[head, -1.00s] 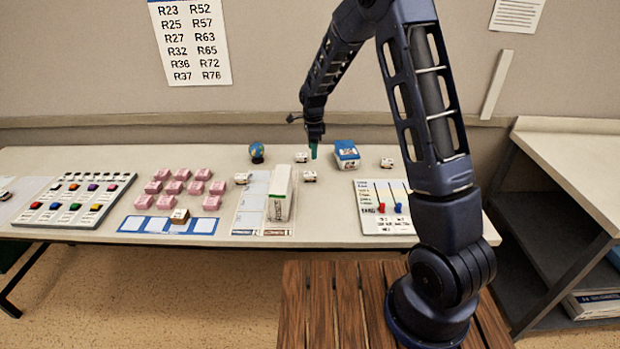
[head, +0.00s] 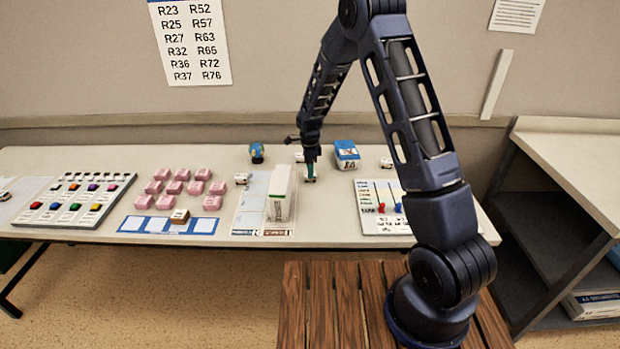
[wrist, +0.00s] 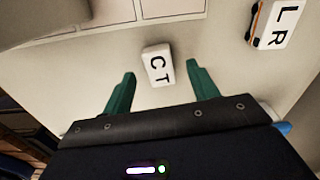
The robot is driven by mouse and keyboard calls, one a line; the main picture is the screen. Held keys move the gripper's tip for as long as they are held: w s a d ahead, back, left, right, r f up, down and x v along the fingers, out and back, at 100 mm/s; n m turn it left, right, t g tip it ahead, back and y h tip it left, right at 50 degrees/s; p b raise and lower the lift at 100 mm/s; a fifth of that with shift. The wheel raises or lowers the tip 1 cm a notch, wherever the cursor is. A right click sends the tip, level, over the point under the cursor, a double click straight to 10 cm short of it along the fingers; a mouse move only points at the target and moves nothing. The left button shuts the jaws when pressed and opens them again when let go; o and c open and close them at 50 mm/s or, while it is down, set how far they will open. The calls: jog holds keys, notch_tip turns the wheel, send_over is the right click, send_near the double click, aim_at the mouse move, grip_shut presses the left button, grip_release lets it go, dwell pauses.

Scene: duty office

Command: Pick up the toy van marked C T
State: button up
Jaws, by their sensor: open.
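The toy van marked C T (wrist: 158,66) is a small white block with black letters, lying on the pale table between my fingertips in the wrist view. My gripper (wrist: 160,70) is open, with one green finger on each side of the van and a gap on both sides. The fingers do not appear to touch it.
A van marked L R (wrist: 278,24) lies to the upper right in the wrist view.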

notch_tip(320, 180, down, 3)
jog(key=shift+d+f, duration=0.1)
jog(key=shift+f, duration=0.05)
jog(key=c, duration=1.1)
jog(key=shift+o, duration=0.2)
